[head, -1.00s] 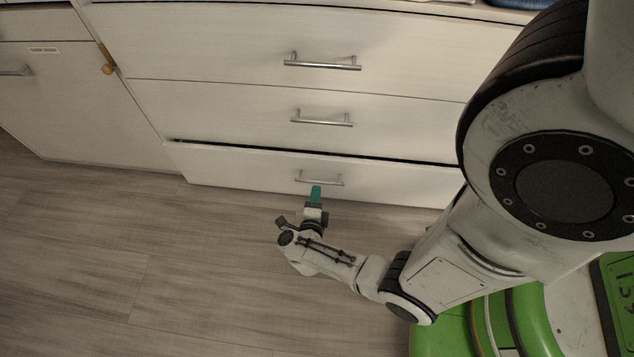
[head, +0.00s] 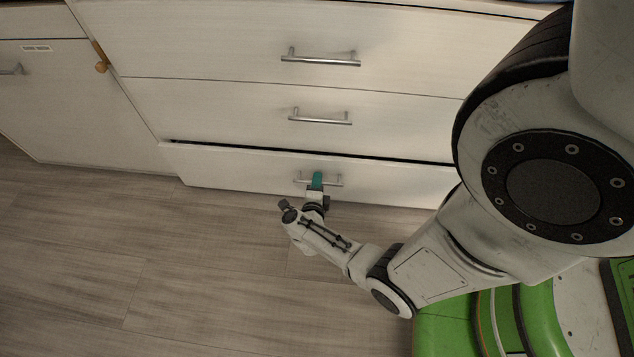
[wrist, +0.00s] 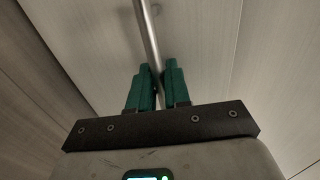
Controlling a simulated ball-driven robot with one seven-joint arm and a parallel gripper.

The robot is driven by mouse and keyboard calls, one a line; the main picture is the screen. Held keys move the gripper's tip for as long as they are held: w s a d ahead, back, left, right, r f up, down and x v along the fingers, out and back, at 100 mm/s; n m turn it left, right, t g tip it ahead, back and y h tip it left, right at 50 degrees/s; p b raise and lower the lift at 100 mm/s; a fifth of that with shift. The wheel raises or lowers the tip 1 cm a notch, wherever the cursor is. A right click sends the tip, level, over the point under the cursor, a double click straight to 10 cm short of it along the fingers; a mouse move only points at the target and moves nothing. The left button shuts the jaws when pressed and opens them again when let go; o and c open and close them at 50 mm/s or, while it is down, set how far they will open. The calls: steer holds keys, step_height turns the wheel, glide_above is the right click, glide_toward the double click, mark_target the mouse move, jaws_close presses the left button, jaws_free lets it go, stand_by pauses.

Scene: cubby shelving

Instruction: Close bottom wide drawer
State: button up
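The bottom wide drawer (head: 230,172) stands slightly open, with a dark gap along its top edge in the head view. Its metal bar handle (head: 334,184) is level on the drawer front. My gripper (head: 317,181) is at the middle of this handle, its teal fingers overlapping the bar. In the wrist view, the handle (wrist: 147,35) runs down between the two green fingers of my gripper (wrist: 158,80), which sit close on either side of it. The fingers look shut on the bar; the contact itself is partly hidden.
Two wide drawers, the middle (head: 220,115) and the top (head: 200,45), are shut above. A cabinet door (head: 80,105) with a handle is at the left. The wood floor (head: 150,270) in front is clear.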

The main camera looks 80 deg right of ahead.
jaws_close()
steer(key=shift+r+b+x, duration=0.15)
steer(key=shift+b+x, duration=0.05)
steer(key=shift+x, duration=0.6)
steer(key=shift+r+b+x, duration=0.15)
steer(key=shift+r+x, duration=0.05)
steer(key=shift+x, duration=0.55)
steer(key=shift+o, duration=1.9)
jaws_free()
steer(key=shift+w+d+r, duration=0.1)
steer(key=shift+d, duration=0.15)
steer(key=shift+r, duration=0.1)
steer(key=p+v, duration=0.4)
steer(key=v, duration=0.7)
steer(key=shift+f, duration=0.3)
